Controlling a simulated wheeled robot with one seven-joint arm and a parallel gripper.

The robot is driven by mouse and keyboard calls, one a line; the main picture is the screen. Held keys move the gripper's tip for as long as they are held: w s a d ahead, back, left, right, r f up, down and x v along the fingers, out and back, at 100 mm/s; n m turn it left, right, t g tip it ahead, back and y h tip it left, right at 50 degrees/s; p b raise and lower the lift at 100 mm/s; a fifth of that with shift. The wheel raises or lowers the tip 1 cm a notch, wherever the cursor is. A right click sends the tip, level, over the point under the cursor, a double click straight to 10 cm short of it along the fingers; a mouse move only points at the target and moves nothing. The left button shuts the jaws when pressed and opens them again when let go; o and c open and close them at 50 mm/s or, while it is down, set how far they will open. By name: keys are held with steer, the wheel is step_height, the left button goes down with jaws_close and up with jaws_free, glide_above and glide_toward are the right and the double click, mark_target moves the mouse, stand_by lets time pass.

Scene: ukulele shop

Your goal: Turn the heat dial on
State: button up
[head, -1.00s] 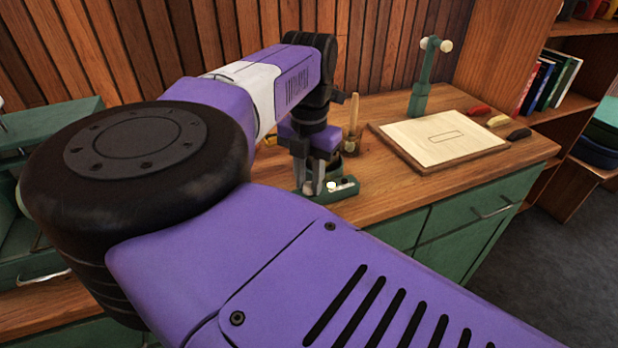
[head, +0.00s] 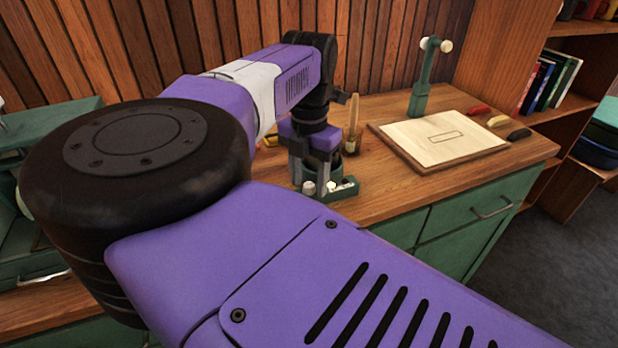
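A small green unit (head: 346,188) sits near the front edge of the wooden bench. Two small cream knobs show on it, a left one (head: 309,188) and a right one (head: 331,186). Which of them is the heat dial I cannot tell. My gripper (head: 311,187) points down over the left part of this unit. Its two grey fingers stand apart, with the left cream knob showing between or just in front of their tips. Whether the fingers touch the knob cannot be made out. My gripper and wrist hide the back of the unit.
A small jar with a wooden-handled tool (head: 353,130) stands just behind my gripper. To the right lies a pale board (head: 443,138) with a green stand (head: 420,90) behind it. Several small coloured items lie at the far right. My own arm covers much of the foreground.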

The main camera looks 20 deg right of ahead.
mark_target(309, 184)
step_height(309, 184, up, 8)
steer(key=shift+f, duration=0.1)
stand_by(0.4)
